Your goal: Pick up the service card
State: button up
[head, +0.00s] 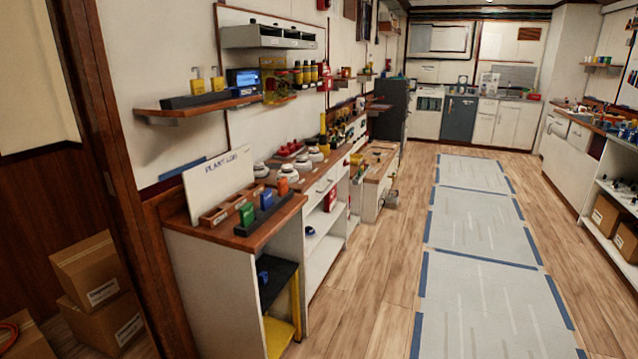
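I cannot make out a service card for certain in the head view. A large white board lettered "PLANT LOG" (220,187) stands upright at the back of the near wooden counter (268,232) on the left. In front of it are a wooden compartment tray (216,216) and a black rack (271,212) with green, blue and orange items. Small things farther along the counter are too small to tell apart. My gripper is not in view.
A wall shelf (198,103) with yellow padlocks hangs above the counter. Cardboard boxes (95,285) stand at the lower left behind a wooden door frame (112,150). Grey floor mats edged in blue (485,285) run down the clear aisle. Another counter (570,140) lines the right side.

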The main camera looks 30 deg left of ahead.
aim_at(282, 186)
jog(key=u, duration=0.1)
jog(key=i, duration=1.15)
jog(key=u, duration=0.7)
jog(key=i, duration=1.05)
jog(key=u, duration=0.6)
